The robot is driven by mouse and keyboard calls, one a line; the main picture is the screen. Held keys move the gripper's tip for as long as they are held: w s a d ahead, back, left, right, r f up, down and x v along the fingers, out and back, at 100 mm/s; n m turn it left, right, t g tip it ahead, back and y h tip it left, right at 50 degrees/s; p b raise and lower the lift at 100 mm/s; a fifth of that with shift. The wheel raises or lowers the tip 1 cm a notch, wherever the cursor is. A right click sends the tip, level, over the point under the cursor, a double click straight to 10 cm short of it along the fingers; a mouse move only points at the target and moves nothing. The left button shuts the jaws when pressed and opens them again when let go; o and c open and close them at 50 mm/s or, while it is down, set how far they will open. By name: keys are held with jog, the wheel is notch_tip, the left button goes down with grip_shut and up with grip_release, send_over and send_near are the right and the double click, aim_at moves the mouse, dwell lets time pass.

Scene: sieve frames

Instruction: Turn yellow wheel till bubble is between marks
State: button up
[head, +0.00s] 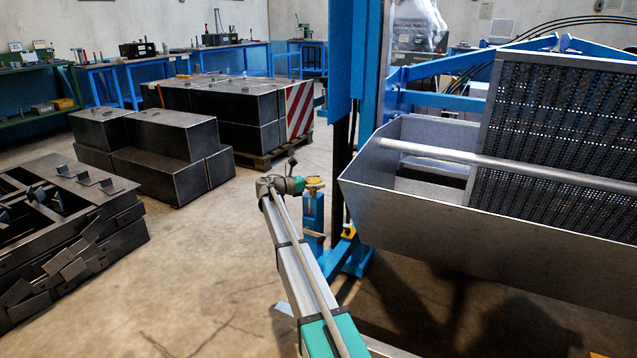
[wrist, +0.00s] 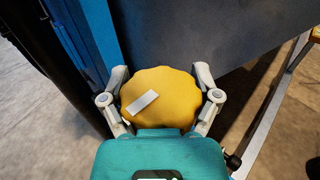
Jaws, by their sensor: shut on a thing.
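The yellow wheel (wrist: 172,88) has a lobed edge and a pale rectangular mark on its top. In the wrist view it sits between the two grey fingers of my gripper (wrist: 162,100), one on each side. The gripper is shut on the wheel. In the head view the small yellow wheel (head: 315,183) is on top of a blue post (head: 313,212), with my gripper (head: 298,185) at its left side. The bubble and its marks cannot be made out in either view.
A large grey metal trough (head: 450,215) with a perforated sieve panel (head: 560,130) stands right of the wheel. A blue column (head: 350,60) rises behind. Dark metal boxes (head: 165,150) and a stack of steel parts (head: 65,230) stand left. The floor between is clear.

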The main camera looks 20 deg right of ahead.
jog(key=shift+w, duration=0.15)
jog(key=o, duration=1)
jog(key=shift+c, duration=0.2)
jog(key=shift+a, duration=0.1)
jog(key=w+a, duration=0.1)
jog(key=a, duration=1)
jog(key=shift+w+a, duration=0.2)
jog(key=shift+a, duration=0.15)
